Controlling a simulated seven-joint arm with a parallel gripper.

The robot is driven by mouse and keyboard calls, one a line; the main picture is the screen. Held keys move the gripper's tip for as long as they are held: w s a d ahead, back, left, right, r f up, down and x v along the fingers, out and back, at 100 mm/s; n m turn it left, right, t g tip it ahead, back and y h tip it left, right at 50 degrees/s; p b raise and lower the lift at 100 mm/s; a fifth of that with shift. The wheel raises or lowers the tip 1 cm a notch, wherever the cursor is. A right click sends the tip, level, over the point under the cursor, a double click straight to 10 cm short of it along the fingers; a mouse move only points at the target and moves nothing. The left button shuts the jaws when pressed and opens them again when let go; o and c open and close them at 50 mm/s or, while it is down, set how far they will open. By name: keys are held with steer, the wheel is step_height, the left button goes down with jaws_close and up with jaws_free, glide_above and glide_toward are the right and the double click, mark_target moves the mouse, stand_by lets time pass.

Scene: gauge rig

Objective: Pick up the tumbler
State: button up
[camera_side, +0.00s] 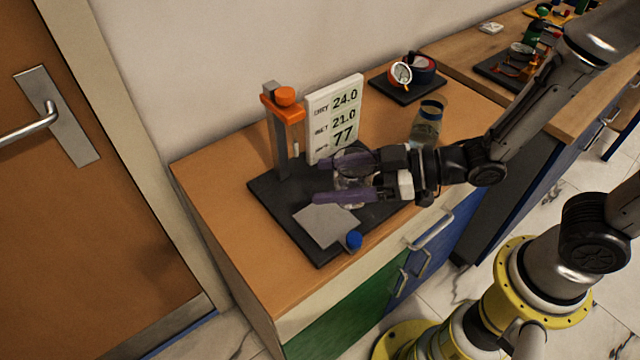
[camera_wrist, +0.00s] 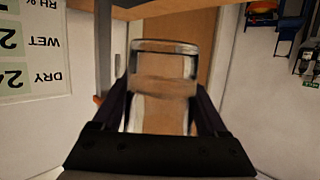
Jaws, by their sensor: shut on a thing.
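The tumbler (camera_wrist: 163,62) is clear glass and fills the middle of the wrist view, between my two dark fingers. In the side view the tumbler (camera_side: 352,188) is partly hidden by the fingers and hard to make out. My gripper (camera_side: 335,178) is shut on the tumbler, one purplish finger on each side of it. The gripper is over the black base plate (camera_side: 268,203) of the gauge rig. I cannot tell from these views whether the tumbler touches the plate.
A display board (camera_side: 335,118) reading 24.0, 21.0 and 77 stands behind my gripper, beside a post with an orange clamp (camera_side: 284,100). A grey flat plate (camera_side: 326,224) and a blue knob (camera_side: 354,240) are in front. A glass jar (camera_side: 427,122) stands behind my wrist.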

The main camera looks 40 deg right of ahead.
mark_target(374, 172)
steer(key=s+d+r, duration=0.2)
steer(key=s, duration=0.1)
steer(key=s+d+r, duration=0.1)
steer(key=s, duration=0.1)
steer(key=shift+d+r, duration=0.3)
steer(key=shift+s+a+v, duration=0.1)
steer(key=shift+a+v, duration=0.05)
steer(key=shift+v, duration=0.75)
steer(key=shift+s+a+v, duration=0.15)
steer(key=shift+v, duration=0.75)
steer(key=shift+s+d+r, duration=0.1)
steer(key=shift+s+r, duration=0.05)
steer(key=shift+r, duration=0.05)
